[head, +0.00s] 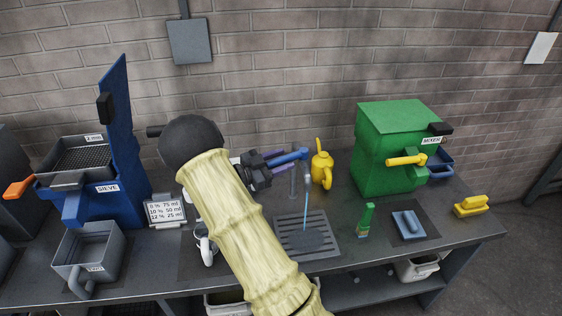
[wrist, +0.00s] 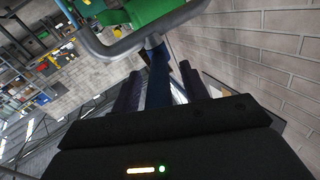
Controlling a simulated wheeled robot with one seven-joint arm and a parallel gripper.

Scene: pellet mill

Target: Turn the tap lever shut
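The tap (head: 294,183) stands behind the drain grate, with a blue lever (head: 291,157) on top. A thin blue stream of water (head: 307,205) runs from its spout down to the grate (head: 322,246). My gripper (head: 284,160) is at the lever, reaching in from the left. In the wrist view the blue lever (wrist: 158,78) lies between the two dark purple fingers of my gripper (wrist: 160,71), with gaps seen on both sides. The grey curved spout (wrist: 118,47) crosses beyond the fingertips. My arm hides part of the bench in the head view.
A yellow watering can (head: 321,172) stands just right of the tap. The green mixer (head: 392,150) is farther right.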

